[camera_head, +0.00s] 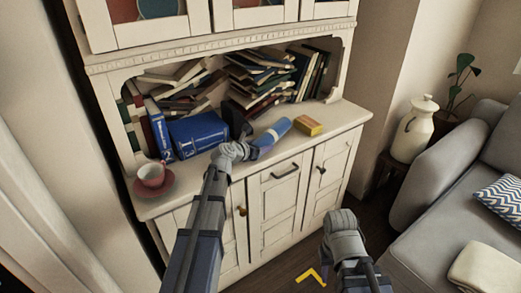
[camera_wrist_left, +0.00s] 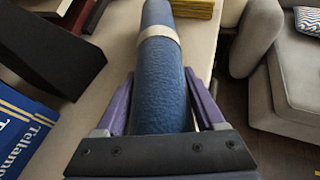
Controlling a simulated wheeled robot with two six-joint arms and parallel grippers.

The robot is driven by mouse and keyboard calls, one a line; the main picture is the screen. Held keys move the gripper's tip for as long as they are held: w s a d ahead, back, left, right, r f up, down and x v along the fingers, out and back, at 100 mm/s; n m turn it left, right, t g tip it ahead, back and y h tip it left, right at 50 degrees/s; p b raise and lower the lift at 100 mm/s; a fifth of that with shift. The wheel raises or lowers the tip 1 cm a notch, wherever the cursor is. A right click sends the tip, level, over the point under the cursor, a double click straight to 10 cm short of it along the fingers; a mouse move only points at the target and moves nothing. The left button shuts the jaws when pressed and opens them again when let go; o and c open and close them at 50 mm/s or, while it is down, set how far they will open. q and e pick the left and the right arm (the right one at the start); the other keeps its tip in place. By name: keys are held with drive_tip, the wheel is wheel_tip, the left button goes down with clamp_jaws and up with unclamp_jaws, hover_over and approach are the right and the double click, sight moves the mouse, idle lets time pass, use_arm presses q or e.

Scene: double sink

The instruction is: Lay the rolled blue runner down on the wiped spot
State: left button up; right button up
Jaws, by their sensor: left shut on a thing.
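The rolled blue runner (camera_head: 275,132) with a pale band round it is over the cabinet's white counter (camera_head: 338,122). My left gripper (camera_head: 250,151) is shut on its near end. In the left wrist view the runner (camera_wrist_left: 160,80) lies lengthwise between the two purple fingers, pointing away from the gripper. I cannot tell whether its underside touches the counter. No wiped spot can be made out on the counter. My right gripper (camera_head: 343,222) is empty-looking in front of the cabinet, below the counter; its fingers are hidden.
A yellow block (camera_head: 308,125) lies just right of the runner's far end. A black wedge (camera_wrist_left: 50,50) and blue books (camera_head: 198,134) stand left of it. A pink cup on a saucer (camera_head: 153,182) is at the left. Piled books fill the back.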

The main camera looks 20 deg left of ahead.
use_arm(q)
drive_tip(key=shift+f, duration=0.1)
drive_tip(key=o, duration=1.6)
drive_tip(key=shift+r, duration=0.2)
drive_tip(key=p+v, duration=0.4)
drive_tip(key=v, duration=0.8)
drive_tip(key=shift+r+p, duration=0.1)
drive_tip(key=shift+p, duration=0.2)
